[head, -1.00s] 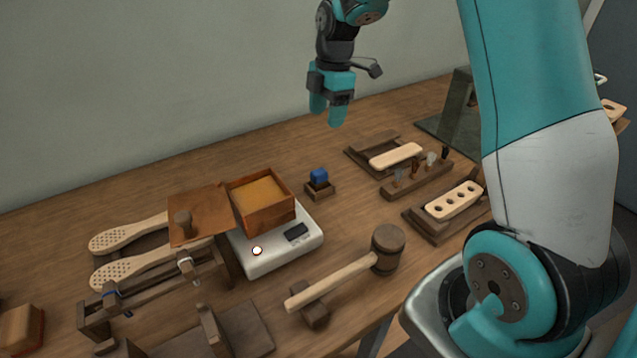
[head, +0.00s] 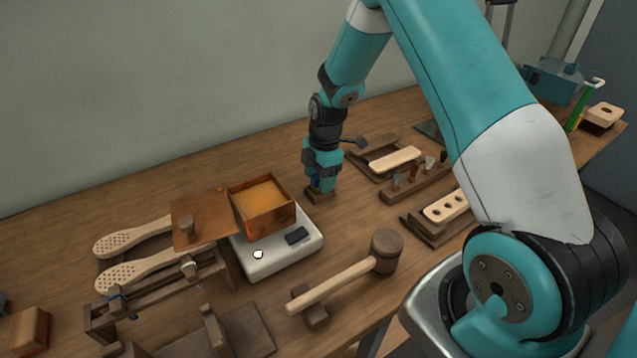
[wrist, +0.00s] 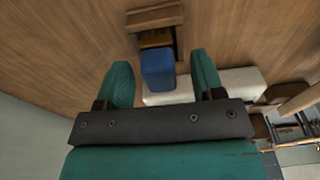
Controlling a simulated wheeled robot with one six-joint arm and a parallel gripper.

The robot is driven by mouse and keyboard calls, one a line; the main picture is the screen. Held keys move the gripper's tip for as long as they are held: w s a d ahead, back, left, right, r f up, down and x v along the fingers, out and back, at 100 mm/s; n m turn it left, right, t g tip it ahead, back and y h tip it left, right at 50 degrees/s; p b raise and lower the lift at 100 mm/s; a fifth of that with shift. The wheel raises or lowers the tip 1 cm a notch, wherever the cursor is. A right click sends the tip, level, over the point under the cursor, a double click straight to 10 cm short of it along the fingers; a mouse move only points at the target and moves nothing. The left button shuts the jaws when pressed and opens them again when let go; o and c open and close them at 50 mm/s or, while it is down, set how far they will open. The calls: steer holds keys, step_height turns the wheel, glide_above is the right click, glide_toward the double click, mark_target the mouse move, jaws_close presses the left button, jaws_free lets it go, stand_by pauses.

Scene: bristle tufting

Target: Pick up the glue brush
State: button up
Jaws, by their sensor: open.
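The glue brush, with a blue block-like handle (wrist: 158,72) and yellowish bristles, sits in a small wooden holder (wrist: 150,17) in the wrist view. My gripper (wrist: 162,75) is open, with one teal finger on each side of the handle and gaps visible between. In the head view my gripper (head: 321,182) is low over the holder (head: 321,197) and hides most of the brush; only a bit of blue (head: 315,182) shows.
A white scale (head: 275,255) with a wooden box (head: 266,214) stands left of the holder. A mallet (head: 350,277) lies in front. A tool rack (head: 415,183) and a tray with a pale block (head: 395,159) are to the right.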

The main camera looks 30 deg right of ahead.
mark_target(319, 175)
steer(key=shift+f, duration=0.25)
steer(key=c, duration=1.1)
steer(key=shift+r, duration=0.1)
step_height(319, 175, up, 20)
steer(key=shift+f+b, duration=0.1)
steer(key=shift+b, duration=0.4)
steer(key=o, duration=0.3)
steer(key=shift+c, duration=0.7)
